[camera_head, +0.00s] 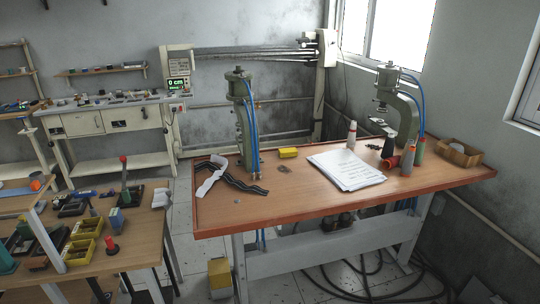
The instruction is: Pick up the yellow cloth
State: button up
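No clearly cloth-like yellow thing shows. A small yellow block-like item (288,152) lies on the wooden workbench (300,205), between the left green press and a stack of white papers. It is too small to tell whether it is a folded cloth. A yellow-topped box-like thing (219,272) stands on the floor by the bench's left leg. My gripper is not in view.
The left press (245,120) and right press (398,105) rise from the bench. Papers (345,168), a black and white strip (232,180), several thread cones (407,160) and a cardboard box (459,153) lie there. Yellow bins (78,250) sit on the left table. Hoses (385,290) lie beneath the bench.

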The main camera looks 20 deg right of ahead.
aim_at(290, 151)
jog(key=u, duration=0.35)
jog(key=k, duration=1.35)
jog(key=z, duration=0.75)
jog(key=i, duration=1)
jog(key=u, duration=0.1)
